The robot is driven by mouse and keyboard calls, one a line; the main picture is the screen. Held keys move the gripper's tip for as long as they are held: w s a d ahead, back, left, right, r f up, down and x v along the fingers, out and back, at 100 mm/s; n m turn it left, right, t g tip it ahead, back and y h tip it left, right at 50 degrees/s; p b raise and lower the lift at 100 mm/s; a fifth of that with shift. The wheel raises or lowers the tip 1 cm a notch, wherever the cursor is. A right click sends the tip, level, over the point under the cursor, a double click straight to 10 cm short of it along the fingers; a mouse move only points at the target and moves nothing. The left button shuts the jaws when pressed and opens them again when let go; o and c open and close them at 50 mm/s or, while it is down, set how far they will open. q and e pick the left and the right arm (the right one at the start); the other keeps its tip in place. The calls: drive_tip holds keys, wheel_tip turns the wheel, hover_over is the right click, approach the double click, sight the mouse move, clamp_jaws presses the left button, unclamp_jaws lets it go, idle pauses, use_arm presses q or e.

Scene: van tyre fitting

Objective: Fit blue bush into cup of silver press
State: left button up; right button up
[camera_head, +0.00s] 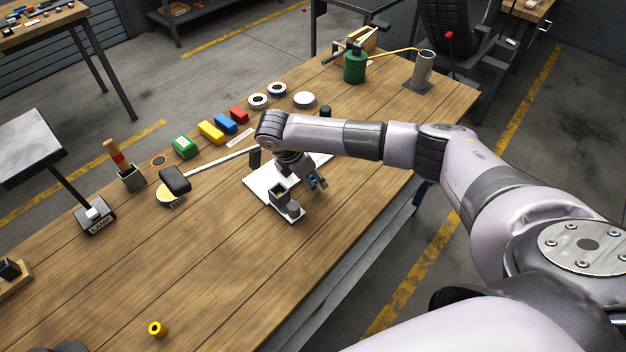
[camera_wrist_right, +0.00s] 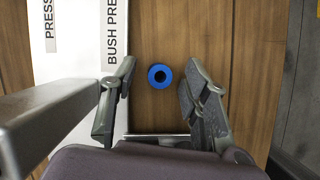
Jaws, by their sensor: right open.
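The blue bush (camera_wrist_right: 160,76), a short ring with a dark hole, stands on the bare wood beside the press base in the right wrist view. My right gripper (camera_wrist_right: 158,98) is open, with one finger on each side of the bush and a gap to both. In the head view my right gripper (camera_head: 315,184) points down just right of the press; a little blue shows at its fingers. The press has a white base plate (camera_head: 257,184) with grey blocks on it; its lettering (camera_wrist_right: 111,32) shows in the wrist view. I cannot clearly make out the cup.
A yellow bush (camera_head: 157,329) stands at the near edge. A black-headed tool (camera_head: 175,181), coloured blocks (camera_head: 211,132) and tape rolls (camera_head: 258,101) lie left of and behind the press. A green can (camera_head: 355,65) stands at the back.

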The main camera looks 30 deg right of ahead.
drive_tip(key=shift+c, duration=0.5)
drive_tip(key=c, duration=0.8)
drive_tip(key=shift+c, duration=0.2)
wheel_tip(320, 180, up, 20)
drive_tip(key=b, duration=0.1)
drive_tip(key=shift+b, duration=0.35)
